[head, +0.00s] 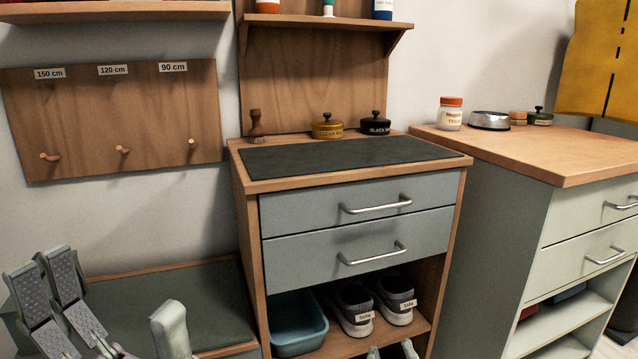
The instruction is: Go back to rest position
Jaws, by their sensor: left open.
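My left gripper (118,305) is at the lower left of the head view, with its fingers spread wide apart. Nothing shows between the fingers. It is in front of a low bench with a dark green top (180,295). Only the fingertips of my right gripper (393,351) show, at the bottom edge in front of the middle cabinet's open shelf. The rest of it is out of frame, so its opening and anything held cannot be made out.
The middle cabinet (355,245) has two shut drawers; a blue basin (297,325) and labelled shoes (352,308) sit below. A brush (256,125) and two tins stand on top. A green cabinet (490,215) stands right. A peg board (115,115) hangs left.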

